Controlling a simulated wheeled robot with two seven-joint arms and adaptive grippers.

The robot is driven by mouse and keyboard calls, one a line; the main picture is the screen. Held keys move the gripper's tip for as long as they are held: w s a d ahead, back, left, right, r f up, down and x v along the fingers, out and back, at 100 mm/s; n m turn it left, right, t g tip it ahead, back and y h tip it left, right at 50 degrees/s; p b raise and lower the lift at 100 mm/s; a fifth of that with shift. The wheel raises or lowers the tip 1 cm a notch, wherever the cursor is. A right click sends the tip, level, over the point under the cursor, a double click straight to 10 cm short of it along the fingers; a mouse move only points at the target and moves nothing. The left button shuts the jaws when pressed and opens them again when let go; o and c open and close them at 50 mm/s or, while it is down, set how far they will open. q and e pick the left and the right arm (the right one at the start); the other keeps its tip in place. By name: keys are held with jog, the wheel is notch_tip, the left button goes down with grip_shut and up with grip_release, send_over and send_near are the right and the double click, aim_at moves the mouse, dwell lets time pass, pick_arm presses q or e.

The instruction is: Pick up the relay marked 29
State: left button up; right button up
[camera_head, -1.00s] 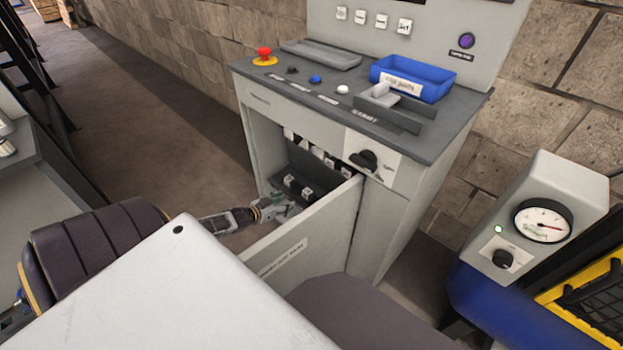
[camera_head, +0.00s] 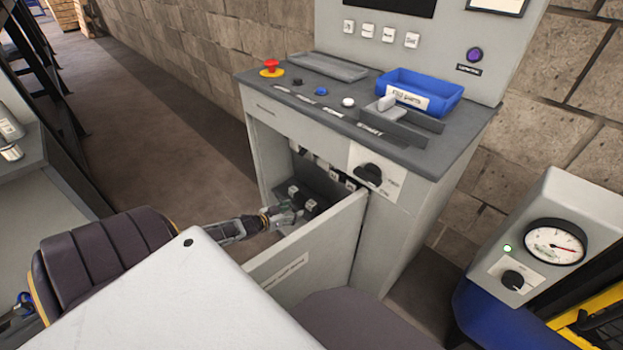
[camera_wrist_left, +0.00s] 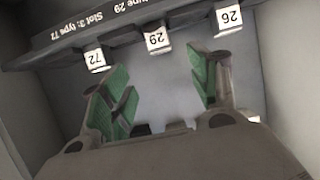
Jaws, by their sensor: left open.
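The relay marked 29 (camera_wrist_left: 157,41) shows upside down in the left wrist view, at the middle of a labelled dark rail. Relays marked 72 (camera_wrist_left: 95,57) and 26 (camera_wrist_left: 229,18) sit on either side of it. My left gripper (camera_wrist_left: 160,82) is open with green finger pads; nothing is between them. In that picture the relay 29 lies beyond the fingertips, between their two lines, and apart from them. In the head view my left gripper (camera_head: 288,212) is at the opening of the cabinet (camera_head: 420,215); relay numbers there are too small to read. My right gripper is not in view.
The cabinet's open door (camera_head: 315,245) stands close to the right of my left gripper. Other dark relays (camera_head: 310,205) sit low inside the cabinet. A blue bin (camera_head: 440,91) and a red stop button (camera_head: 270,68) are on the top. Cabinet walls flank the gripper.

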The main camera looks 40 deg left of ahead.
aim_at(309, 205)
pick_arm(q)
jog(key=b+x, duration=0.2)
jog(key=x, duration=0.3)
jog(key=shift+b+x, duration=0.5)
jog(key=shift+x, duration=0.3)
jog(key=shift+w+f, duration=0.1)
jog(key=shift+w, duration=0.2)
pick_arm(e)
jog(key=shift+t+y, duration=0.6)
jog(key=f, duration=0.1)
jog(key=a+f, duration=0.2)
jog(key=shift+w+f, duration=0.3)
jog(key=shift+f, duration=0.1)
pick_arm(q)
jog(key=shift+w, duration=0.1)
